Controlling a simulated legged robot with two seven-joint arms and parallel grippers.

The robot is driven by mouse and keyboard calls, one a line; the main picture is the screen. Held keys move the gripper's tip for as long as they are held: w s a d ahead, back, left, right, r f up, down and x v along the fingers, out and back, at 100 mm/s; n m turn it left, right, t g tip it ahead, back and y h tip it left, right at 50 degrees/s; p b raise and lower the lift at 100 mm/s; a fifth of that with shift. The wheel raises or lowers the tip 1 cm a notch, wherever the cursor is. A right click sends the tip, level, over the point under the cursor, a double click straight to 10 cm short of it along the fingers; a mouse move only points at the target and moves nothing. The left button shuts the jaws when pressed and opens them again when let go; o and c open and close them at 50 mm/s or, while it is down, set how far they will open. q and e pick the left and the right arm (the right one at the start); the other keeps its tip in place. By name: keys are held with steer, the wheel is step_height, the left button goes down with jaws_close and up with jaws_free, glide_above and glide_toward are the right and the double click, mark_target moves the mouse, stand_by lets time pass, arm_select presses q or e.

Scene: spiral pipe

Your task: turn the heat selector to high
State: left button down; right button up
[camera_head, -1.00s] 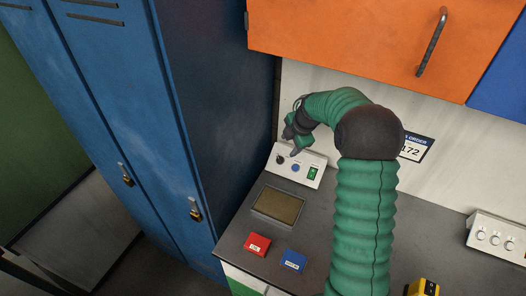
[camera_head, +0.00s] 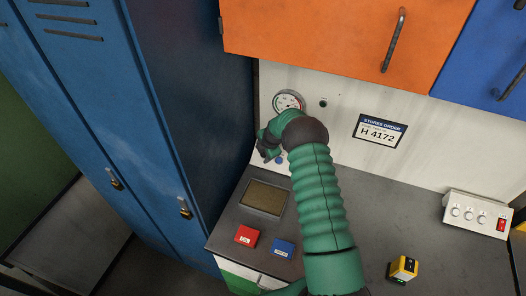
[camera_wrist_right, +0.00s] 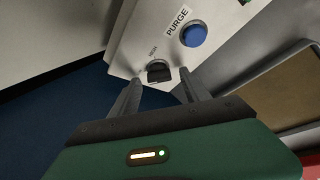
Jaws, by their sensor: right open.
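The heat selector is a small dark knob (camera_wrist_right: 159,71) on a pale control panel (camera_wrist_right: 140,35), seen in the right wrist view. A tiny label beside it is hard to read. My right gripper (camera_wrist_right: 160,78) is open, with one finger on each side of the knob. I cannot tell whether the fingers touch it. In the head view my right gripper (camera_head: 266,151) is over the panel at the back left of the counter and hides the knob. My left gripper is not in view.
A blue PURGE button (camera_wrist_right: 193,36) sits close beside the knob. A mesh plate (camera_head: 264,197), a red block (camera_head: 246,236) and a blue block (camera_head: 283,248) are on the counter. Blue lockers (camera_head: 150,130) stand left; an orange cabinet (camera_head: 330,35) hangs above.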

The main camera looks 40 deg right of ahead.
steer(key=shift+w+d+f, duration=0.1)
steer(key=shift+d+f, duration=0.05)
steer(key=shift+f, duration=0.05)
steer(key=shift+c, duration=0.4)
steer(key=shift+d+f, duration=0.1)
steer(key=shift+d, duration=0.05)
steer(key=c, duration=0.5)
jaws_close()
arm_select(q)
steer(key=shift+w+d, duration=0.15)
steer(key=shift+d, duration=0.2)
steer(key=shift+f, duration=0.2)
